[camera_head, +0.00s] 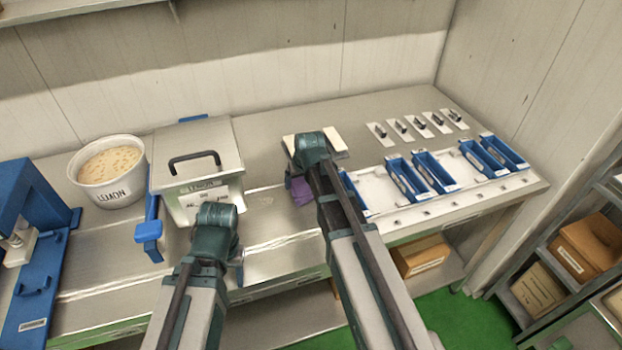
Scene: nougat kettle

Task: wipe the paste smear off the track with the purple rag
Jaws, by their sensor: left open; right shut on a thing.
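The purple rag (300,191) shows just left of my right forearm, low over the bench's metal track (285,245). My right gripper (292,178) is shut on the rag; its wrist and forearm hide most of the fingers. I cannot tell whether the rag touches the track. My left gripper (238,262) is open and empty, over the front of the track below the steel kettle box; its fingers are mostly hidden by its wrist. A faint mark (265,201) lies on the metal left of the rag; I cannot tell whether it is the paste smear.
The lidded steel box (210,203) with a blue lever stands behind my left arm. A LEMON tub (108,170) and a blue press (35,215) stand at left. A pale block (330,138) lies behind my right wrist. Blue trays (433,170) and small cards line the right.

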